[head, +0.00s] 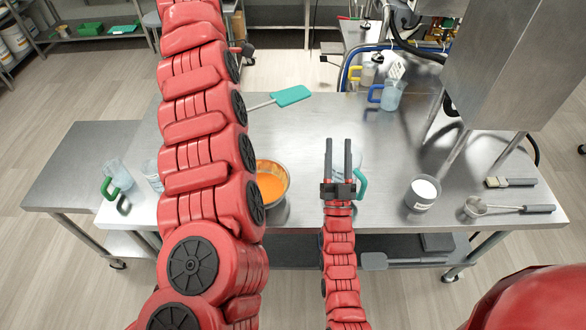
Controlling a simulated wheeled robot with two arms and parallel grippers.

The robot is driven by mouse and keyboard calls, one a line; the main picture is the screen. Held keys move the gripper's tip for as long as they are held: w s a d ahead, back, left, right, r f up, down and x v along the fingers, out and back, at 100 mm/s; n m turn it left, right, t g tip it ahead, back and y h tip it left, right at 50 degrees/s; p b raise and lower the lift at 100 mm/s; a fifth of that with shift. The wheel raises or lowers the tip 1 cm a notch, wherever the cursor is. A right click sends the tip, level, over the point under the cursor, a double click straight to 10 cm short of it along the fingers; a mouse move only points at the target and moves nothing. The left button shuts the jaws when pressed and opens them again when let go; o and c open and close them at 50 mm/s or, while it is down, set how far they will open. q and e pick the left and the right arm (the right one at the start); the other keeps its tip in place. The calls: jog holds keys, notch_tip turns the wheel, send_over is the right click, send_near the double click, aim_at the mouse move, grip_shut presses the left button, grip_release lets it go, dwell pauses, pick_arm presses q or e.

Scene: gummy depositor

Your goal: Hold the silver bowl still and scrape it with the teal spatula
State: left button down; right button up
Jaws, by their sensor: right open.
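The silver bowl (286,195) stands on the steel table with orange content in it. My left arm covers its left side. The teal spatula (292,95) shows beyond the bowl, near the table's back edge; its pale handle runs left behind my left arm, and its far end is hidden. I cannot tell whether it is held or lying down. My left arm rises across the view, and its gripper cannot be made out. My right gripper (338,163) is to the right of the bowl, apart from it, with two parallel fingers open and pointing away from me.
A clear jug with a teal handle (361,186) is just beside and partly behind my right gripper. A white-filled cup (422,194), a brush (510,182) and a ladle (478,207) are on the right. A green-handled jug (117,178) stands left. A blue-handled jug (391,96) stands at the back.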

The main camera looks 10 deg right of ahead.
jog(key=w+a+f+m+g+y, duration=0.1)
jog(key=w+f+g, duration=0.35)
jog(key=w, duration=0.35)
jog(key=w+a+f+m+g+y, duration=0.1)
jog(key=w+f+g, duration=0.35)
jog(key=w, duration=0.35)
jog(key=g+y, duration=0.4)
jog(key=g, duration=1.1)
send_near(288, 187)
jog(key=x, duration=1.2)
jog(key=shift+w+f, duration=0.1)
jog(key=shift+f, duration=0.1)
